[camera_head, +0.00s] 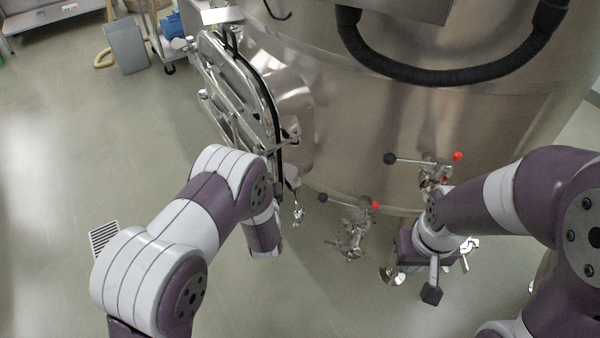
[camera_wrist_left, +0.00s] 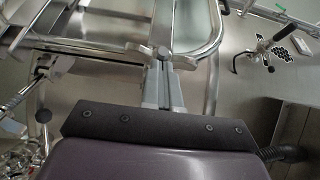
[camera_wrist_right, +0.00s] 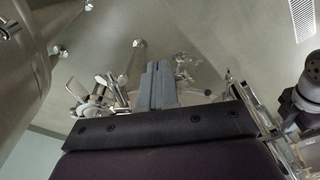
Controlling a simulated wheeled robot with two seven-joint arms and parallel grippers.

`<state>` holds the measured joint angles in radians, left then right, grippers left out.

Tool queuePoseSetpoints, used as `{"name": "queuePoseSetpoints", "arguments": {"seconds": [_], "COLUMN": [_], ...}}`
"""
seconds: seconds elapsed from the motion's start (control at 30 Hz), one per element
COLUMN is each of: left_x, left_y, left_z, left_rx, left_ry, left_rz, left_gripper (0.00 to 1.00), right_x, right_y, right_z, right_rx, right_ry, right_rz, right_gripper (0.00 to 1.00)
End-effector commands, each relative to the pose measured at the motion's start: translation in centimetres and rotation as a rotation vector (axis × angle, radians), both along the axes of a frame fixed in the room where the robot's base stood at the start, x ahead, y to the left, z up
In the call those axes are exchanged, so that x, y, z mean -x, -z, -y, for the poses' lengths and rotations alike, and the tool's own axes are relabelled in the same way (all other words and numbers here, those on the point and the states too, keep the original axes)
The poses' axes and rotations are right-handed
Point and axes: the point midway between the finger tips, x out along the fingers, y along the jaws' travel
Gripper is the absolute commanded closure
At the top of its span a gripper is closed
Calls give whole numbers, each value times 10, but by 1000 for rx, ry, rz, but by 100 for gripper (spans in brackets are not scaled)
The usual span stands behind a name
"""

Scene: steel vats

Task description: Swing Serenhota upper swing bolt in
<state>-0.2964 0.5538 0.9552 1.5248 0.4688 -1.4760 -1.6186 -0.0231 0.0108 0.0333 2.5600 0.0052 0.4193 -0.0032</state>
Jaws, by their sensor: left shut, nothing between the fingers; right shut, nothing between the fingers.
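The polished hatch frame (camera_head: 240,90) with a dark gasket stands ajar at the left side of the steel vat. Chrome fittings (camera_head: 290,132) sit at its edge; I cannot tell for sure which one is the upper swing bolt. A chrome piece with a dark handle (camera_wrist_left: 262,52) shows on the steel wall in the left wrist view. My left gripper (camera_wrist_left: 162,78) is shut and empty, close to the hatch's bent tubes; my arm hides it in the head view. My right gripper (camera_wrist_right: 158,75) is shut and empty, low in front of the vat near the valves.
The vat (camera_head: 400,130) fills the upper right. Valves with red and black knobs (camera_head: 350,225) stick out low on it, close to my right wrist. A black hose (camera_head: 420,75) loops across the vat. A trolley (camera_head: 200,20) stands at the back left. The floor (camera_head: 60,150) at left is clear.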

Motion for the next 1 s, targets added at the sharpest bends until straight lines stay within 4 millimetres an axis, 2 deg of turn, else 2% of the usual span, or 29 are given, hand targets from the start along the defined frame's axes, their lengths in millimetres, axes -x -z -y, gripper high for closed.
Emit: {"name": "queuePoseSetpoints", "arguments": {"seconds": [0.6,1.0], "left_x": [-21,-17], "left_y": [0,-5], "left_z": [-20,-18], "left_rx": [1,2], "left_ry": [-4,-7], "left_rz": [1,10], "left_gripper": [100,100], "right_x": [0,0], "right_y": [7,4], "right_z": [0,0], "right_rx": [0,0], "right_ry": [0,0], "right_rz": [0,0], "right_gripper": [100,100]}}
